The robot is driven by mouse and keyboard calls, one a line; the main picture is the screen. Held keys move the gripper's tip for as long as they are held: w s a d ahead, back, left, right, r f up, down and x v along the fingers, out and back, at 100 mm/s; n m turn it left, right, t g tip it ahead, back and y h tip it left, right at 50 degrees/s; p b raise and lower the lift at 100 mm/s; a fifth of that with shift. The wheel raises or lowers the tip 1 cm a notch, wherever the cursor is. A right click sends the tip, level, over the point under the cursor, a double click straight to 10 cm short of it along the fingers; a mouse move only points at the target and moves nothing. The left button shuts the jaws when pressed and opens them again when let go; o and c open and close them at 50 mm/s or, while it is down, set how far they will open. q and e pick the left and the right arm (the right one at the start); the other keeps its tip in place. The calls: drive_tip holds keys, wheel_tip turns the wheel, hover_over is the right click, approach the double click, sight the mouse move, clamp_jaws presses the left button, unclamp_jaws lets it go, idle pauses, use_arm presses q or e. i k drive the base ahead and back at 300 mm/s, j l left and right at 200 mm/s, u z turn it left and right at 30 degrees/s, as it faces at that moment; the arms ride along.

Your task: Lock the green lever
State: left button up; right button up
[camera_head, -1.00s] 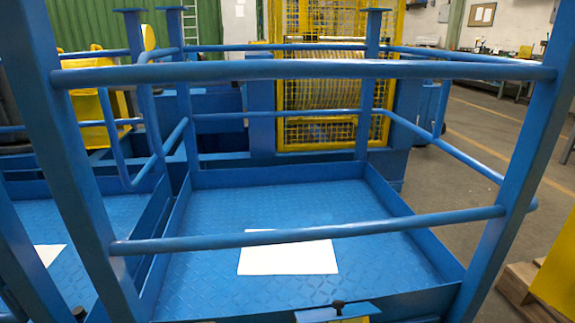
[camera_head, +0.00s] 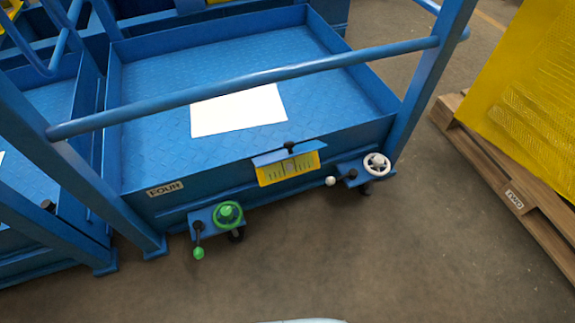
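The green lever (camera_head: 198,243) hangs from the lower front of the blue platform. It has a dark stem and a green ball at its lower end, and it points down. Right beside it is a green handwheel (camera_head: 228,213) on the same blue bracket. To the right, a white-knobbed lever (camera_head: 331,181) sits beside a white handwheel (camera_head: 377,164). Neither of my grippers shows in the view.
A yellow scale plate (camera_head: 288,169) with a black knob is on the platform front, near a label reading FOUR (camera_head: 165,188). A blue rail (camera_head: 250,80) crosses above. A wooden pallet (camera_head: 510,190) bearing a yellow load stands right. Floor in front is clear.

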sight(198, 225)
drive_tip(key=u, duration=0.95)
